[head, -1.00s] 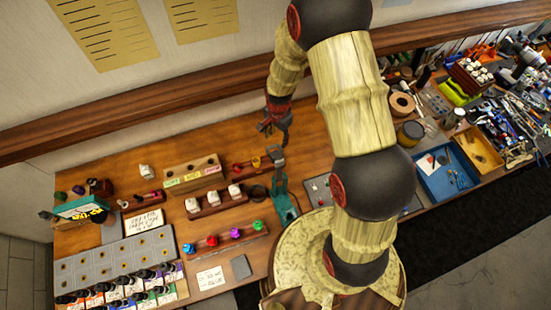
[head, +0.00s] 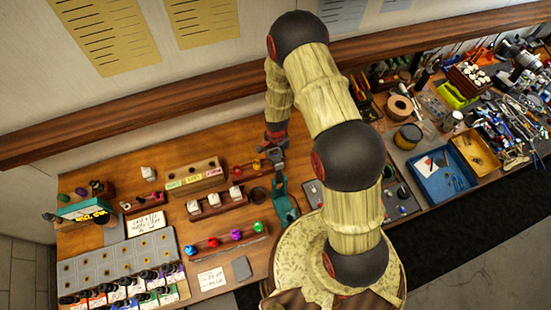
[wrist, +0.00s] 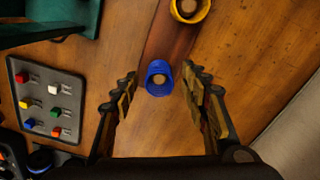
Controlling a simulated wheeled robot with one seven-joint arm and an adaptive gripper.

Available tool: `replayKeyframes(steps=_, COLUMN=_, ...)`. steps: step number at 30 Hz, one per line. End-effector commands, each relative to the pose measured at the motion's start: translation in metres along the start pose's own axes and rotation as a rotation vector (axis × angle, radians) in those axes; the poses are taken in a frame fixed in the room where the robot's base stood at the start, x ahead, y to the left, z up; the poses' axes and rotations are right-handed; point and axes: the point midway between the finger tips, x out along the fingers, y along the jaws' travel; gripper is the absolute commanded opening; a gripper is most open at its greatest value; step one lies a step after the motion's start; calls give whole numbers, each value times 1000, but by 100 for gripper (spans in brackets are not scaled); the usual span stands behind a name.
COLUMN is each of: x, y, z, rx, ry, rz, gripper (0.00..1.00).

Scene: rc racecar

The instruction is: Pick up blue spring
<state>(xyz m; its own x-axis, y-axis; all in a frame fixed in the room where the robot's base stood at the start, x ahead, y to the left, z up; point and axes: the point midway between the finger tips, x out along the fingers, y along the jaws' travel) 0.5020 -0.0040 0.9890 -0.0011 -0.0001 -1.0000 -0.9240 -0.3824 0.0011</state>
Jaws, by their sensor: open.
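The blue spring (wrist: 158,85) shows in the wrist view, standing around a peg on a reddish wooden strip (wrist: 170,35). My gripper (wrist: 160,78) is open, with one finger on each side of the blue spring. Gaps show between the spring and both fingers, and nothing is held. In the head view my gripper (head: 275,156) is over the right end of the wooden strip (head: 243,170). The blue spring cannot be made out in the head view, where the gripper covers that spot.
A yellow ring-shaped piece (wrist: 188,8) is on the same strip. A green stand (wrist: 85,15) and a grey panel with coloured switches (wrist: 48,100) lie to the left in the wrist view. Bare wood is at the right. A wooden rack (head: 194,175) stands left of my gripper in the head view.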

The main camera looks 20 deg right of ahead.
Motion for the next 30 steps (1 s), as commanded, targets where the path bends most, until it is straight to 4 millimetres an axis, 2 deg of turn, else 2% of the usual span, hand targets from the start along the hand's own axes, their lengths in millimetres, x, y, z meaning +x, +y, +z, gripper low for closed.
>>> replayKeyframes(steps=10, x=6, y=0, z=0, rx=-1, ry=0, rz=0, gripper=45)
replayKeyframes(steps=27, x=6, y=0, z=0, rx=-1, ry=0, rz=0, gripper=13)
replayKeyframes(steps=30, x=6, y=0, z=0, rx=-1, ry=0, rz=0, gripper=11)
